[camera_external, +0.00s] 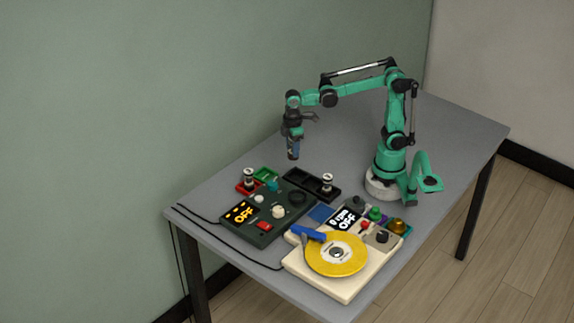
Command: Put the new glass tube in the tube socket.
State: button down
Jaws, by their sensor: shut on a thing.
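My gripper (293,147) hangs above the back of the table and points down. It is shut on a small dark, bluish thing, which is too small and too covered by the fingers to identify. One tube-like piece with a pale top (249,180) stands upright at the red tray (241,189). A similar tube-like piece (327,183) stands in the black tray (300,173). A dark green device (262,229) with an orange "OFF" display has a dark round ring (297,197) on top, possibly the tube socket. I cannot tell which tube is new.
A green tray (266,174) adjoins the red one. A cream machine (346,291) with a yellow disc (337,254), a blue arm (308,234) and an "OFF" display stands at the front. The grey table (470,137) is clear at the far right.

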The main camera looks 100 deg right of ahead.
jog(key=shift+s+a+f+n, duration=0.15)
jog(key=shift+a+f+n, duration=0.2)
jog(key=shift+a+f, duration=1)
jog(key=shift+s+a+f+n, duration=0.1)
jog(key=shift+a+f+n, duration=0.3)
jog(key=shift+f, duration=1.85)
jog(key=shift+s+a+f+n, duration=0.2)
jog(key=shift+a+f, duration=0.8)
jog(key=shift+f, duration=0.8)
jog(key=shift+f, duration=0.5)
jog(key=shift+c, duration=1.5)
grip_release()
notch_tip(320, 180, up, 7)
jog(key=shift+r, duration=0.1)
